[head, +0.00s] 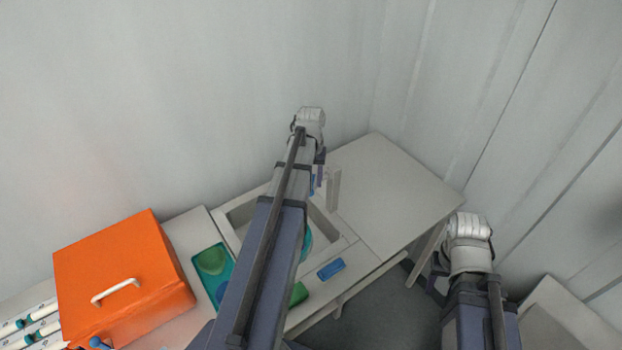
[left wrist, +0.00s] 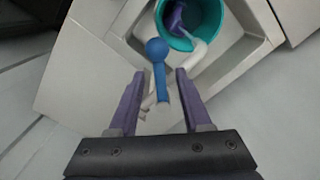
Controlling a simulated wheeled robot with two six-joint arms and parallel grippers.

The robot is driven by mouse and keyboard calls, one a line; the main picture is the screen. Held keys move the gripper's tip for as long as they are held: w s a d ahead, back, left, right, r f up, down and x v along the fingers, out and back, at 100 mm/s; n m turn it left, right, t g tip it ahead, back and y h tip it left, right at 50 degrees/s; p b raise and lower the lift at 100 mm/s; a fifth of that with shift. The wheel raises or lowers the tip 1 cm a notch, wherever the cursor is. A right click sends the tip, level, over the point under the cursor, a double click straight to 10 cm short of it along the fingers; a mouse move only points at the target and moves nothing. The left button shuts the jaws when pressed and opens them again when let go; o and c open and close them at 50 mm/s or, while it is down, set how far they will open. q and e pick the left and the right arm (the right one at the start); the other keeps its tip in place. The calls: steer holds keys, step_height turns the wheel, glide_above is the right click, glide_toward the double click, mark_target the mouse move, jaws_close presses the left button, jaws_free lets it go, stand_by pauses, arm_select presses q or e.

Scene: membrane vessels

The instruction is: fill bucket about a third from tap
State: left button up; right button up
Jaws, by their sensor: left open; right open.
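A teal bucket (left wrist: 190,22) sits in the sink (head: 240,215), mostly hidden behind my left arm in the head view, where a bit of its side (head: 306,244) shows. In the left wrist view a white tap spout (left wrist: 195,56) reaches over the bucket rim, and a purple object (left wrist: 177,20) is inside. I cannot see any water. The tap's blue lever with a ball knob (left wrist: 157,48) lies between the fingers of my open left gripper (left wrist: 156,80), with gaps on both sides. My right gripper (head: 437,287) is open and apart from the counter, low at the right.
A blue sponge-like block (head: 331,269) and a green one (head: 298,294) lie on the counter's front strip. A teal tray (head: 228,262) and an orange box (head: 125,275) stand left of the sink. The counter (head: 395,185) right of the tap is clear. Walls stand behind and right.

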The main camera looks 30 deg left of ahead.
arm_select(q)
step_height(320, 180, up, 8)
steer(key=p, duration=0.7)
steer(key=shift+p, duration=0.4)
steer(key=shift+f, duration=0.15)
stand_by(6.4)
